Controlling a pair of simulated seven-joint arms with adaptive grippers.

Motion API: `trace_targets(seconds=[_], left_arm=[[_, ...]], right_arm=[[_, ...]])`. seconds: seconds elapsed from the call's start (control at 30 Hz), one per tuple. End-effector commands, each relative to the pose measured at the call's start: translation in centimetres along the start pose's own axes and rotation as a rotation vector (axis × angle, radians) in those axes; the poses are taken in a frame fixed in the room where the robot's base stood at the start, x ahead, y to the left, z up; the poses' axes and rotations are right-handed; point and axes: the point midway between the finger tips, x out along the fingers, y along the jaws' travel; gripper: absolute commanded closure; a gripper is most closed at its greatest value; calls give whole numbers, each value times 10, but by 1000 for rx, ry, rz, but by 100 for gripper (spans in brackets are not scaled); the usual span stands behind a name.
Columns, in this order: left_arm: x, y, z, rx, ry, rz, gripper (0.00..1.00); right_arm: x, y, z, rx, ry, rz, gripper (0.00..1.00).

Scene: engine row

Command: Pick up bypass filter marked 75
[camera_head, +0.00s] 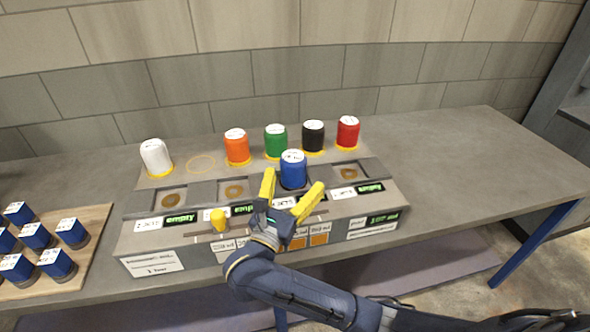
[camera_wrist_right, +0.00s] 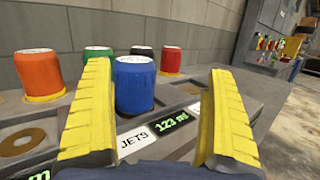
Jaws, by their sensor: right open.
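Coloured canisters with white, marked tops may be the filters; the marks are too small for me to read a 75. A blue canister (camera_head: 293,172) stands upright in a seat of the grey bench unit; it also shows in the right wrist view (camera_wrist_right: 134,88). My right gripper (camera_head: 291,188) is open, with its yellow fingers on the near side of the blue canister. In the right wrist view the canister shows between the open fingers (camera_wrist_right: 158,80), nearer the left one. I cannot tell whether they touch it. My left gripper is not in view.
White (camera_head: 156,158), orange (camera_head: 238,149), green (camera_head: 276,143), black (camera_head: 313,137) and red (camera_head: 348,134) canisters stand behind on yellow rings. One ring (camera_head: 201,163) is empty. Blue blocks stand on a wooden board (camera_head: 88,240) at left. A yellow knob (camera_head: 218,219) sits on the unit's front.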

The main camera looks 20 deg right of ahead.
Motion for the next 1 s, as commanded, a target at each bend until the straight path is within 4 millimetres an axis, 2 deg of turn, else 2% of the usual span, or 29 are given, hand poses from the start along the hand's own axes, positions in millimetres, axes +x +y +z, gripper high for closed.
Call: trace_targets(seconds=[0.1, 0.2, 0.4, 0.63, 1.0], left_arm=[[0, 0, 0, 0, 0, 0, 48], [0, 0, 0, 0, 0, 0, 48], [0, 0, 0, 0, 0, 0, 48], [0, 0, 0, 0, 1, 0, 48], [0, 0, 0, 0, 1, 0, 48]], right_arm=[[20, 10, -2, -3, 212, -30, 10], [29, 18, -8, -12, 371, -19, 10], [35, 32, -19, -25, 577, 43, 10], [41, 37, -26, -34, 643, 77, 10], [68, 39, -47, -36, 643, 77, 10]])
